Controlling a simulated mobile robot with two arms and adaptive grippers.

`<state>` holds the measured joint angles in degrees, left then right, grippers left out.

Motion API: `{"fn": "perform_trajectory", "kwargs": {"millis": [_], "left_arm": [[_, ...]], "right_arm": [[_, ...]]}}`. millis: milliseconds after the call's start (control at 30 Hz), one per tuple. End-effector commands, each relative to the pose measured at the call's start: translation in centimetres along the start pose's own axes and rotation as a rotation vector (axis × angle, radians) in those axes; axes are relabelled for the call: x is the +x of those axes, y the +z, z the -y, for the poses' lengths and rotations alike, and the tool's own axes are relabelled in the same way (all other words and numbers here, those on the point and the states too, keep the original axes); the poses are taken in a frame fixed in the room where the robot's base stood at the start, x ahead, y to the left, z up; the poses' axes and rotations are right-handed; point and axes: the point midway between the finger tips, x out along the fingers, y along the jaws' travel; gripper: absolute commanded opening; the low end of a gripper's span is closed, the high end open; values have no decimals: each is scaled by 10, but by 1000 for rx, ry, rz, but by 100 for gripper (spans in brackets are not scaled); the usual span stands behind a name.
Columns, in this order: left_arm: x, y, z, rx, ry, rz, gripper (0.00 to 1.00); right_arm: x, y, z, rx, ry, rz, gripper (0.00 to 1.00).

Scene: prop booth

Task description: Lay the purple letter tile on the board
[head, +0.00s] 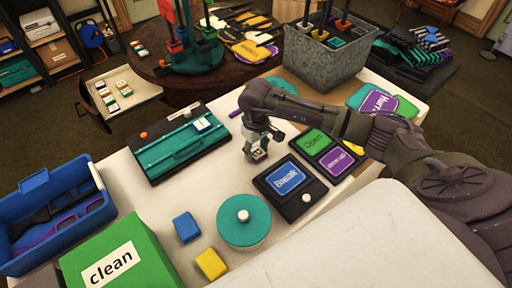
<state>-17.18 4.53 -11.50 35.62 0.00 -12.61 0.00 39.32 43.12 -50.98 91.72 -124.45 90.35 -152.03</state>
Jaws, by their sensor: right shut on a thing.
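The purple letter tile (259,155) shows small and partly hidden between the fingers of my right gripper (257,151), which is shut on it. The gripper points down over the white table, to the right of the board. The board (165,162) is dark-edged with a teal face and a teal bar along its front. One light tile with a dark mark (202,124) is on its right back part. The held tile is apart from the board. I cannot tell whether it touches the table. My left gripper is not in view.
A black panel with a blue "Break" sign (286,180) stands right of the gripper. A teal round container (243,229), blue block (187,227), yellow block (211,264) and green "clean" box (117,255) are in front. A grey bin (325,65) stands behind. The table between gripper and board looks clear.

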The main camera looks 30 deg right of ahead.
Motion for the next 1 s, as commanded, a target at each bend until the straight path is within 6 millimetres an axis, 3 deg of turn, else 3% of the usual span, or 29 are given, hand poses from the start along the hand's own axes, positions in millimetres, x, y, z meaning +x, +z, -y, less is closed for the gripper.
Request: {"fn": "perform_trajectory", "kwargs": {"millis": [333,367,500,833,1000], "left_arm": [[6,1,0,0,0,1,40],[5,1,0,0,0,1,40],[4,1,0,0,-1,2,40],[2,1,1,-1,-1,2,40],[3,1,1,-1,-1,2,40]], "right_arm": [[4,-1,0,0,0,-2,25],[4,-1,0,-1,0,-2,51],[3,0,0,0,0,-2,74],[1,0,1,0,-1,-1,74],[-14,-2,0,-1,-1,-6,74]]}}
